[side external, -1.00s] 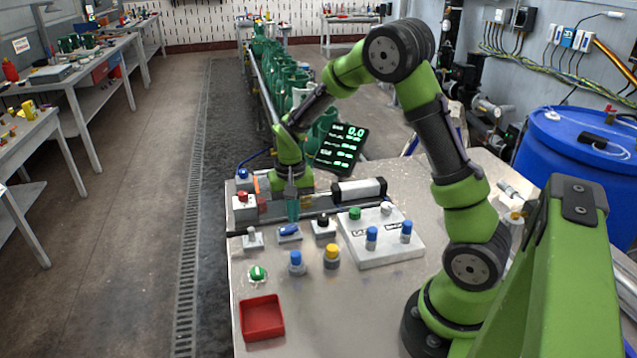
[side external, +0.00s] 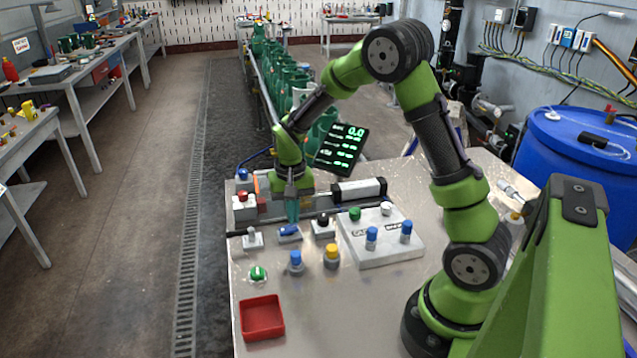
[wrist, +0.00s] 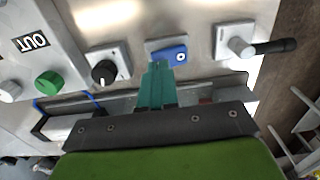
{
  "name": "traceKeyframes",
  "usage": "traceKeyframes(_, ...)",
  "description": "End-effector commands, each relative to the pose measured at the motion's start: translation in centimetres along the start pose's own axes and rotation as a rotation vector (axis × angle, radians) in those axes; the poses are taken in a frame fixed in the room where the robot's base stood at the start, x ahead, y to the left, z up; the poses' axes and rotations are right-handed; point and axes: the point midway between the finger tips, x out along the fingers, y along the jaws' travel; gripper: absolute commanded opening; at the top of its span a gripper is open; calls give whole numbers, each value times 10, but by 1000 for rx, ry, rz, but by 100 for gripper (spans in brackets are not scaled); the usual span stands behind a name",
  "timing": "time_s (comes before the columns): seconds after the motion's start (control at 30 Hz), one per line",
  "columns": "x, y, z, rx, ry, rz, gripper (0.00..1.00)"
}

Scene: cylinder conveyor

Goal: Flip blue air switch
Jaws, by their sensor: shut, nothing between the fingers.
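The blue air switch (side external: 289,231) is a small blue rocker on a grey base, in the row of controls on the metal table. It also shows in the wrist view (wrist: 172,55), at upper middle, with a pale round mark on it. My gripper (side external: 292,218) points down just behind the switch in the side view. In the wrist view its teal fingertips (wrist: 157,72) are together and empty, at the near left edge of the blue rocker. I cannot tell whether they touch it.
A lever switch (side external: 252,238) stands left of the blue switch and a black knob (side external: 323,225) right of it. Blue and yellow cylinders (side external: 331,256) and a red tray (side external: 262,318) are nearer the front. A white cylinder (side external: 358,190) lies behind.

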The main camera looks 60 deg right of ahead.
Motion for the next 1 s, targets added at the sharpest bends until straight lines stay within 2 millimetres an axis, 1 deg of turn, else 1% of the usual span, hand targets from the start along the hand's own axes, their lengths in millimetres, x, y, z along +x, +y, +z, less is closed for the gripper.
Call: traceKeyframes(1.0, 16, 0, 0, 0, -2, 0, 0)
